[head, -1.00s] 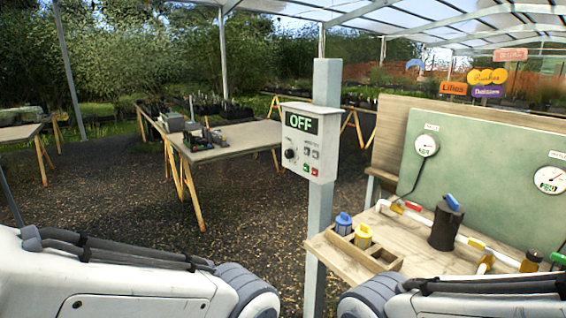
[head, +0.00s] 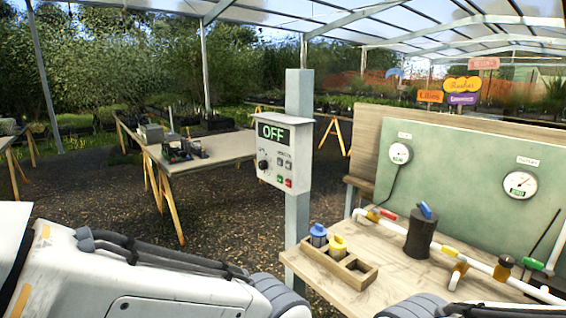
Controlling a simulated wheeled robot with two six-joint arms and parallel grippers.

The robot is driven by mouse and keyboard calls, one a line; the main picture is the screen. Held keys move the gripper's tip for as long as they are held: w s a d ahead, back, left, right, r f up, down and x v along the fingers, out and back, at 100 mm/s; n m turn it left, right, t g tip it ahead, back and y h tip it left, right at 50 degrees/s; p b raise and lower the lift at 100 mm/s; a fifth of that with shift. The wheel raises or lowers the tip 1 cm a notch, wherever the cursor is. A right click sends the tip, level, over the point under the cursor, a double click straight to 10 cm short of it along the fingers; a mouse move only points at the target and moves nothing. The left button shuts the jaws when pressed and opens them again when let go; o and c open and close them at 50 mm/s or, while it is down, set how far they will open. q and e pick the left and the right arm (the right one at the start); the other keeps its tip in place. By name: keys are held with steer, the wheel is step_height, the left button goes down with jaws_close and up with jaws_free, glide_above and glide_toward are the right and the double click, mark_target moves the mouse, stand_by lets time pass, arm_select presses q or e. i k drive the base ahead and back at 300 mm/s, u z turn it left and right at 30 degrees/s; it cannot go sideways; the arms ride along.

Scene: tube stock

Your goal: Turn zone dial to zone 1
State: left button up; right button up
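The zone dial (head: 263,165) is a small dark round knob at the lower left of the white control box (head: 285,152). The box is fixed to a grey post (head: 299,95) near the middle of the head view. Its screen (head: 273,133) reads OFF. Small buttons sit right of the dial, among them a green one and a red one. The dial's pointer is too small to read. Parts of my two arms show along the bottom edge, apart from the box. Neither gripper is in view.
Right of the post is a wooden bench (head: 392,280) with a divided tray (head: 362,279) holding blue and yellow-topped items, a dark cylinder (head: 420,236), and valved white pipes. A green board (head: 460,165) carries two gauges. Another table (head: 222,149) stands behind left.

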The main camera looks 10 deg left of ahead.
mark_target(263, 164)
steer(key=u, duration=0.2)
steer(key=i, duration=0.7)
steer(key=u, duration=0.45)
